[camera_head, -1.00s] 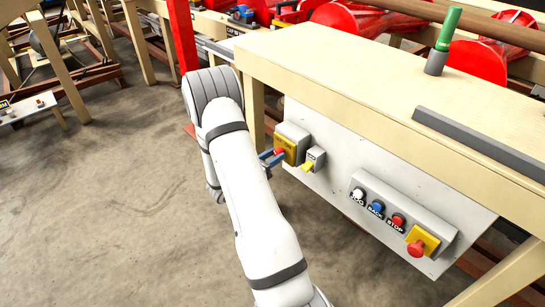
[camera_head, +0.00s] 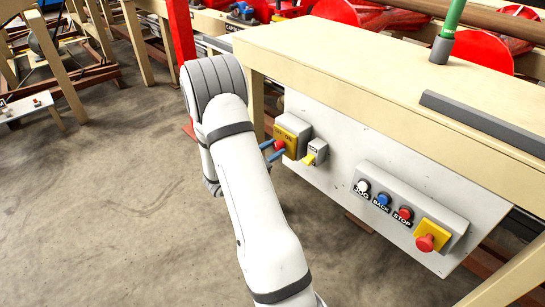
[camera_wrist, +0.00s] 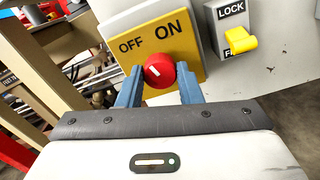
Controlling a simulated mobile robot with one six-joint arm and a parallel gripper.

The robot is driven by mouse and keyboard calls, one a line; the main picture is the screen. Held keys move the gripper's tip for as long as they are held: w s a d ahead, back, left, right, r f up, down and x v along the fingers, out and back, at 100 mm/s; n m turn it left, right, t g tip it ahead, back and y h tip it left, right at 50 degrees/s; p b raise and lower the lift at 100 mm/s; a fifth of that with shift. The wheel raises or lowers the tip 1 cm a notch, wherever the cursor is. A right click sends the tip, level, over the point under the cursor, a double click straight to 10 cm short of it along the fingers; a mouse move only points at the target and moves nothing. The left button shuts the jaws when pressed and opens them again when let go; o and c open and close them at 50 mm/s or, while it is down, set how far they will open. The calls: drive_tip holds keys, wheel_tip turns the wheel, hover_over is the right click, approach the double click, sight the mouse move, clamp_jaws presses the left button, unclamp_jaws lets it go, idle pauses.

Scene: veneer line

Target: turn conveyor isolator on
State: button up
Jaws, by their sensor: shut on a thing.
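The conveyor isolator is a grey box with a yellow plate (camera_head: 289,137) on the white panel, marked OFF and ON in the wrist view (camera_wrist: 178,38). Its round red knob (camera_wrist: 158,70) has a short white mark on its face. In the head view the knob (camera_head: 280,146) stands out from the plate. My gripper (camera_wrist: 159,80) is shut on the knob, with one blue finger on each side of it. The gripper also shows in the head view (camera_head: 272,150), reaching in from the left. The mark sits below the lettering; which word it points to is hard to tell.
A yellow lock lever (camera_wrist: 239,38) on a small grey box sits just right of the isolator. Further right a button box (camera_head: 402,207) carries white, blue and red buttons and a red mushroom button (camera_head: 425,243). The wooden bench (camera_head: 360,75) overhangs the panel.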

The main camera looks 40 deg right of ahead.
drive_tip(key=m+b, duration=0.3)
drive_tip(key=b, duration=0.1)
drive_tip(key=shift+f+m, duration=0.3)
drive_tip(key=shift+m, duration=0.1)
drive_tip(key=m+b, duration=0.3)
drive_tip(key=b, duration=0.2)
drive_tip(key=shift+m+b, duration=0.3)
drive_tip(key=shift+b, duration=0.05)
drive_tip(key=m+b, duration=0.3)
drive_tip(key=b, duration=0.1)
drive_tip(key=shift+b, duration=0.4)
drive_tip(key=m+b, duration=0.2)
drive_tip(key=shift+r+b, duration=0.2)
drive_tip(key=shift+b, duration=0.15)
drive_tip(key=o, duration=1)
drive_tip(key=shift+r, duration=0.1)
